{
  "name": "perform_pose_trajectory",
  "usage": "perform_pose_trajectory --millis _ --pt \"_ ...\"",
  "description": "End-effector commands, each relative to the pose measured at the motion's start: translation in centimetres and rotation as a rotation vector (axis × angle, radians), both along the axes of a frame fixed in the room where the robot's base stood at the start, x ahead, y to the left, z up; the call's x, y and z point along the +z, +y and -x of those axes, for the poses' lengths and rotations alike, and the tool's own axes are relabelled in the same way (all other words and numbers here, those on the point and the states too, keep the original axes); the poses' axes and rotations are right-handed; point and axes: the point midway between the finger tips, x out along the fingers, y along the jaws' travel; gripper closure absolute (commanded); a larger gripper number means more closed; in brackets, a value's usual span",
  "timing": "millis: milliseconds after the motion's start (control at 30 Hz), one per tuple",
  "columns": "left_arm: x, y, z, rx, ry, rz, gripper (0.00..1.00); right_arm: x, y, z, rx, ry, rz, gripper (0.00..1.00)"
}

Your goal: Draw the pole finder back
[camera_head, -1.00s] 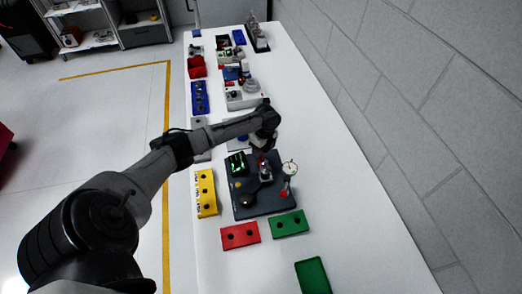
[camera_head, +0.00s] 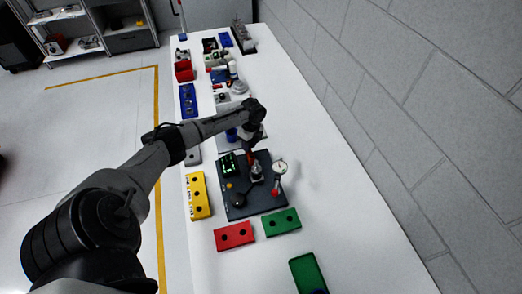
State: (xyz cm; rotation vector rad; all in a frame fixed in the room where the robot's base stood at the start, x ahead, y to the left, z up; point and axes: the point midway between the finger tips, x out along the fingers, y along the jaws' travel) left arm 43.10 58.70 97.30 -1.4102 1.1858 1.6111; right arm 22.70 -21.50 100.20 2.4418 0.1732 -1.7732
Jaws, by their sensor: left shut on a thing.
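A dark grey fixture plate (camera_head: 265,204) lies on the white bench. It carries a small metal part (camera_head: 256,172), a box with a lit green display (camera_head: 229,164), a black round knob (camera_head: 240,200) and a round white dial gauge (camera_head: 280,167). My left gripper (camera_head: 250,150) points down over the plate's far edge. It is shut on a slim red thing, which looks like the pole finder (camera_head: 250,156), just behind the metal part. The fingertips are small and dark. I cannot tell whether the red thing touches the metal part. My right gripper is not in view.
A yellow block (camera_head: 198,195) stands left of the plate, a red block (camera_head: 234,236) and green block (camera_head: 282,222) in front, a green tray (camera_head: 307,270) nearer. A dark thing pokes in at the bottom edge. Bins and devices line the far bench; its right side is clear.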

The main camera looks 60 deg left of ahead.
Motion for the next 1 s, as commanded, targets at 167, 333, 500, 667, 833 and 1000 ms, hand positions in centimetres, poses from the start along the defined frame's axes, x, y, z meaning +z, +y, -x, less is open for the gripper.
perform_pose_trajectory --millis 167,333,500,667,833,1000 --pt "0.0 0.7 0.3 0.006 -0.004 -0.006 1.0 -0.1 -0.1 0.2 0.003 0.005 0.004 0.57" --pt "0.0 0.7 0.2 0.006 -0.005 -0.007 0.69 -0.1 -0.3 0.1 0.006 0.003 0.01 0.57" --pt "0.0 0.7 0.2 0.006 -0.004 -0.005 0.53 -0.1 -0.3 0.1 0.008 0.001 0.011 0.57" --pt "0.0 0.6 0.2 0.006 -0.004 -0.005 0.5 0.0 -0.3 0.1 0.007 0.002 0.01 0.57" --pt "0.3 0.7 0.1 0.006 -0.004 -0.005 0.5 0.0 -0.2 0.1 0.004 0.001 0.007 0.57" --pt "2.4 0.9 -0.2 0.005 -0.006 -0.007 0.5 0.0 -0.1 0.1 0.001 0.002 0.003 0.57"
